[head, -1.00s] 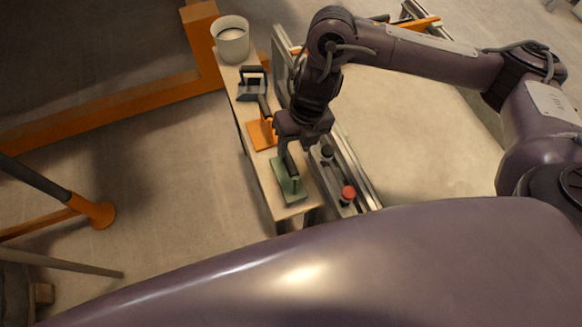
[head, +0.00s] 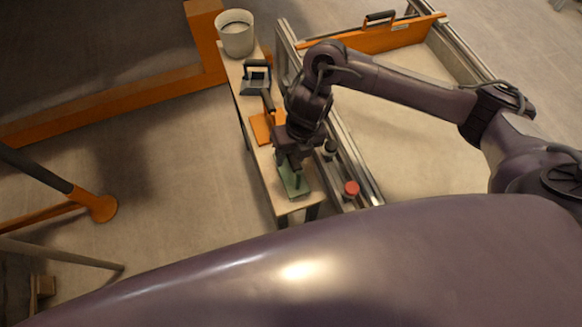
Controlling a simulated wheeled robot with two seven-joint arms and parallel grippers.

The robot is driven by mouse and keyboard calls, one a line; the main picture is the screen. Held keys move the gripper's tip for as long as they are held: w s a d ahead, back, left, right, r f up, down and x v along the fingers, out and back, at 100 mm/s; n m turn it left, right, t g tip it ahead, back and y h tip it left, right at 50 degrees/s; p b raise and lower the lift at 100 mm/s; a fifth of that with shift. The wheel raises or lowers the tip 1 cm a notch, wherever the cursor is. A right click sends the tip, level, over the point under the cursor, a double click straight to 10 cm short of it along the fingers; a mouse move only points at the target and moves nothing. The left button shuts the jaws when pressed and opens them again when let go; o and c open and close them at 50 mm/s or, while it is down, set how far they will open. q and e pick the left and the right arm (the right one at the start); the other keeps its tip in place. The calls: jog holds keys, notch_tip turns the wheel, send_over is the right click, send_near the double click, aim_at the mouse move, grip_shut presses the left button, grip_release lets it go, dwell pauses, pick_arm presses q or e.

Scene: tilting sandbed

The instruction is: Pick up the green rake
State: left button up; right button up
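The green rake (head: 297,186) lies at the near end of a narrow wooden shelf (head: 283,206). Its flat green head shows, but its dark handle is mostly hidden by my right gripper. My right gripper (head: 293,165) points down directly over the rake, with its fingers at the handle. The fingers are small and dark here, so I cannot tell whether they are closed on it. The rake still appears to rest on the shelf. My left gripper is not in view.
On the shelf behind the rake are an orange tool (head: 261,127), a grey scoop-like tool (head: 255,80) and a white pot (head: 237,36). A red button (head: 351,188) is on the rail at right. The sandbed (head: 400,125) lies beyond, with an orange board (head: 375,38).

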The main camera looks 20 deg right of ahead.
grip_shut()
jog(key=shift+r, duration=0.2)
jog(key=shift+r, duration=0.3)
notch_tip(320, 180, up, 19)
jog(key=p, duration=0.2)
jog(key=shift+c, duration=1.9)
grip_release()
grip_shut()
